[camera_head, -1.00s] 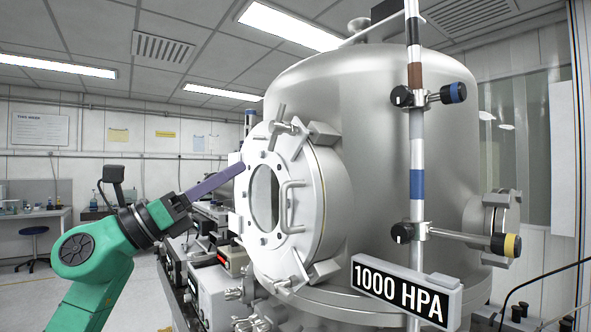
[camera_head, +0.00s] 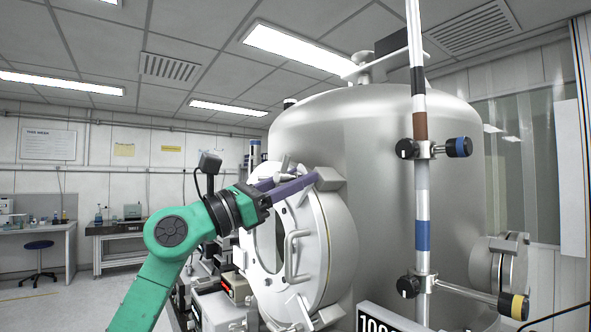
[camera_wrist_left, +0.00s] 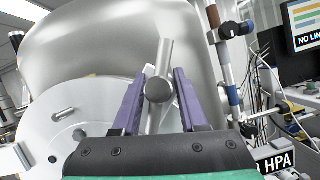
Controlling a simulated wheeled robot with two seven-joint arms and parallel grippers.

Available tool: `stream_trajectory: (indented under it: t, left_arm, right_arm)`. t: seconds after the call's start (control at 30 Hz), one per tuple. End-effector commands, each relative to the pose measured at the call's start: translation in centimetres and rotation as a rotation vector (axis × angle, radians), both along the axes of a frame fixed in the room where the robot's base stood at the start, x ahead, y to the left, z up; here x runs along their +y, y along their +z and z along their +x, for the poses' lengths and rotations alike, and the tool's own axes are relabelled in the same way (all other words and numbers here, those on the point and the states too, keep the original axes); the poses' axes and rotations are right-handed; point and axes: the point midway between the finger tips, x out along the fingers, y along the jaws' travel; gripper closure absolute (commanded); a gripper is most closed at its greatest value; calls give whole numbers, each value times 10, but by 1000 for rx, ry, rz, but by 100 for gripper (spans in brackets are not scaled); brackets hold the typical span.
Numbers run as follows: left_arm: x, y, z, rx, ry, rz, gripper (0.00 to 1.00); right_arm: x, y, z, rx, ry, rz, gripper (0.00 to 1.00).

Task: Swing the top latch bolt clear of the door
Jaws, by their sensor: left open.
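The chamber door (camera_head: 305,222) is a white round flange with a window and a curved handle (camera_head: 290,255). In the left wrist view, the top latch bolt (camera_wrist_left: 165,56) is a grey metal rod with a round end, standing between the two purple fingers. My left gripper (camera_head: 295,179) is at the door's upper rim, open, its fingers on either side of the bolt. I cannot tell whether either finger touches it. The left gripper also shows in the left wrist view (camera_wrist_left: 159,76). My right gripper is not in view.
The big steel vacuum chamber (camera_head: 375,140) stands behind the door. A striped vertical pole (camera_head: 421,190) with clamps and knobs stands to the right. Bench equipment (camera_head: 222,300) lies below the left arm.

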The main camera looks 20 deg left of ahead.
Motion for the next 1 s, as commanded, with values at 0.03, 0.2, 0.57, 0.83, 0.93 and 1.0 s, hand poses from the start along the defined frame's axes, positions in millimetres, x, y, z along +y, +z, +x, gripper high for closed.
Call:
stream_trajectory:
  t: [0.03, 0.2, 0.57, 0.83, 0.93, 1.0]
  left_arm:
    - [0, 0, 0, 0, 0, 0, 58]
    - [0, -1, 0, 0, 0, 0, 73]
    - [0, -1, 0, 1, 0, -1, 100]
    - [0, -1, 0, 1, 0, -1, 100]
    - [0, -1, 0, 1, 0, -1, 100]
    - [0, -1, 0, 1, 0, -1, 100]
  right_arm:
    - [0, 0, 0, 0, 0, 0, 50]
    - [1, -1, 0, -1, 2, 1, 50]
    - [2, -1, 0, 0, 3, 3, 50]
    - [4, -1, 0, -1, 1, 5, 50]
    - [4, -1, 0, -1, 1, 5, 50]
    - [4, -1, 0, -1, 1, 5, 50]
